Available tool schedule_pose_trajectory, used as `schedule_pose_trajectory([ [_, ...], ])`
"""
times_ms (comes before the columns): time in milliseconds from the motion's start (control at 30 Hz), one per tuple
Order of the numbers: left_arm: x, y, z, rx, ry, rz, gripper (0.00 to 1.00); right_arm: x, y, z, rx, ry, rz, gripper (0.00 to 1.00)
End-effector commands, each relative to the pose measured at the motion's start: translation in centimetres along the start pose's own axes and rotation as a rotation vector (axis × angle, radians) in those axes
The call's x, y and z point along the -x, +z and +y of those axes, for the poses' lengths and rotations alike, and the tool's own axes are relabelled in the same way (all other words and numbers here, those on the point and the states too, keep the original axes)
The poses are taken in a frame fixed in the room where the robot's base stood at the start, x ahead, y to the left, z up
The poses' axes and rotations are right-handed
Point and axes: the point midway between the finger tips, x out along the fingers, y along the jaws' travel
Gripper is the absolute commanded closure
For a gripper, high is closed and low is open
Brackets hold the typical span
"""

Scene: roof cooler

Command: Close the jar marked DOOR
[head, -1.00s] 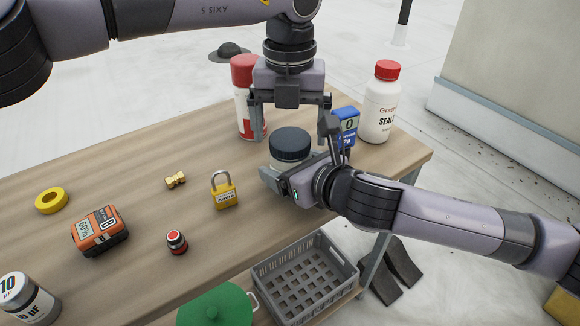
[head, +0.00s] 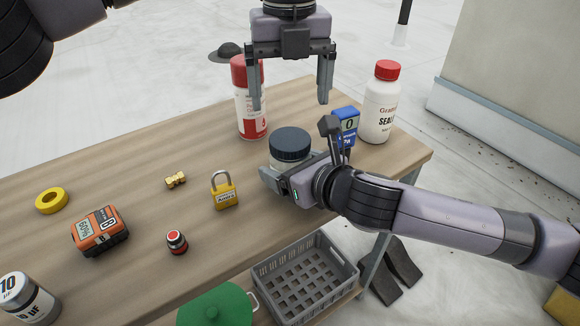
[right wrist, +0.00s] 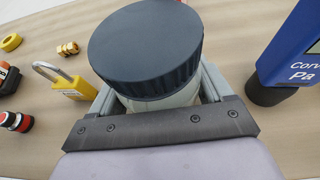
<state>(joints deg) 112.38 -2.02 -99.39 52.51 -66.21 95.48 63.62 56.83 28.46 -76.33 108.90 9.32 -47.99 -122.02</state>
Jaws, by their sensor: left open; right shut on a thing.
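A short pale jar (head: 283,164) with a dark blue-grey ribbed lid (head: 290,144) stands on the wooden table. The lid sits on top of the jar and looks level; no DOOR marking can be read from here. My right gripper (head: 285,178) is shut around the jar's body below the lid. In the right wrist view the lid (right wrist: 146,45) fills the top middle, above the pale jar body (right wrist: 160,100). My left gripper (head: 292,98) is open and empty, fingers pointing down, above and clear of the lid.
A red-capped spray can (head: 251,110), a blue gauge (head: 345,128) and a white bottle (head: 381,105) stand close behind and right. A yellow padlock (head: 224,192), brass fitting (head: 176,180) and red-topped button (head: 177,242) lie left. A grey crate (head: 310,285) is below the table edge.

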Motion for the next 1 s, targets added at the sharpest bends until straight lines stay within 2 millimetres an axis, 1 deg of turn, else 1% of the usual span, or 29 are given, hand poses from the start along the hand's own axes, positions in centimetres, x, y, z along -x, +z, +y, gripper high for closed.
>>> schedule_pose_trajectory([
  [100,0.3,0.0,0.0,0.029,0.001,0.001,0.08,0.0,0.0,0.0,0.0,0.0,0.001,1.0],
  [333,0.3,0.0,0.0,0.028,0.001,0.001,0.08,0.0,0.0,0.0,0.0,0.0,0.001,1.0],
  [467,-0.2,0.0,0.1,0.028,0.001,0.002,0.08,0.0,0.0,0.0,0.0,0.0,0.001,1.0],
  [567,-1.4,0.0,0.1,0.026,0.002,0.004,0.08,0.0,0.0,0.0,0.0,0.0,0.001,1.0],
  [800,-5.2,0.0,0.1,0.027,0.002,0.002,0.08,0.0,0.0,0.0,0.0,0.0,0.001,1.0],
  [900,-6.4,0.0,0.1,0.027,0.001,0.003,0.08,0.0,0.0,0.0,0.0,0.0,0.001,1.0],
  [1000,-7.2,0.0,0.1,0.028,0.001,0.002,0.08,0.0,0.0,0.0,0.0,0.0,0.001,1.0],
])
